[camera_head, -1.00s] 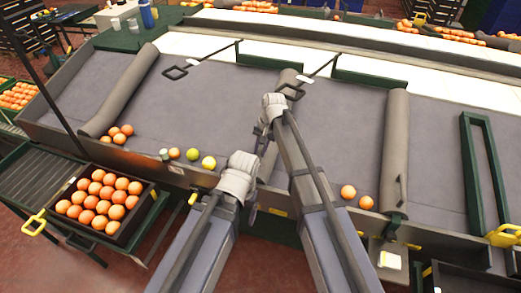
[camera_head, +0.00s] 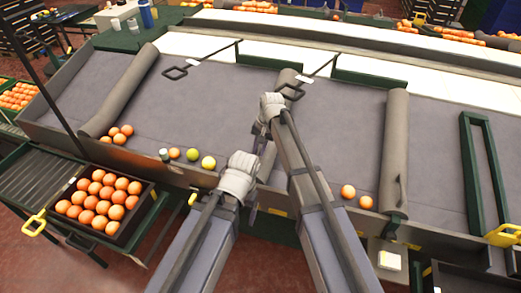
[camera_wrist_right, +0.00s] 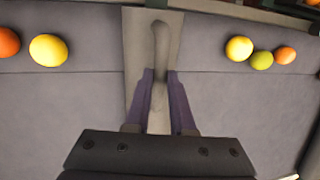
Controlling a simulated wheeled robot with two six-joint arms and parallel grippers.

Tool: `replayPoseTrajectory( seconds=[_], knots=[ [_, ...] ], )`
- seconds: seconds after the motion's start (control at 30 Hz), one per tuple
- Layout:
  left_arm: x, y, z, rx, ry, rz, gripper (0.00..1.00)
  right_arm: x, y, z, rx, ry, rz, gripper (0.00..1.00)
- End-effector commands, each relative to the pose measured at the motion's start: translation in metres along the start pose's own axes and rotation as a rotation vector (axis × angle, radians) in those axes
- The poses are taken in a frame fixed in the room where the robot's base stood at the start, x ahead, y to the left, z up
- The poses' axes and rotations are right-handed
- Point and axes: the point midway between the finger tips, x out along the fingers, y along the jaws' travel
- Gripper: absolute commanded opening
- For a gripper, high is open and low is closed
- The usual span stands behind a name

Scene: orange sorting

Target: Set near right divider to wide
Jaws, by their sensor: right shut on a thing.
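A grey padded divider (camera_head: 287,76) stands in the middle of the sorting table.
Several yellow, green and orange fruits (camera_head: 208,162) lie near the front edge at left. A crate of oranges (camera_head: 148,209) stands in front. The grey table surface (camera_head: 215,100) left of the middle divider is mostly clear.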

Motion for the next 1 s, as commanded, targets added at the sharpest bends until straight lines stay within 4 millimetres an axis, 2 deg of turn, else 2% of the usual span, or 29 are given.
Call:
replayPoseTrajectory(
  seconds=[0.03,0.1,0.2,0.33,0.5,0.8,0.83,1.0],
  knots=[
    [0.000,0.000,0.000,0.000,0.000,0.000,0.82,0.003,-0.019,-0.003,-0.006,0.000,-0.010,0.00],
    [0.000,0.000,0.000,0.000,0.000,0.000,0.82,0.007,-0.040,-0.003,-0.007,0.000,-0.013,0.00],
    [0.000,0.000,0.000,0.000,0.000,0.000,0.82,0.012,-0.068,-0.003,-0.007,0.001,-0.015,0.00],
    [0.000,0.000,0.000,0.000,0.000,0.000,0.82,0.017,-0.094,-0.003,-0.006,0.000,-0.012,0.00],
    [0.000,0.000,0.000,0.000,0.000,0.000,0.82,0.020,-0.107,-0.001,-0.003,0.002,-0.010,0.00],
    [0.000,0.000,0.000,0.000,0.000,0.000,0.82,0.020,-0.110,-0.001,-0.002,0.002,-0.015,0.00],
    [0.000,0.000,0.000,0.000,0.000,0.000,0.82,0.020,-0.110,-0.001,-0.002,0.002,-0.015,0.24],
    [0.000,0.000,0.000,0.000,0.000,0.000,0.82,0.020,-0.109,-0.001,-0.003,0.002,-0.013,0.44]
  ],
)
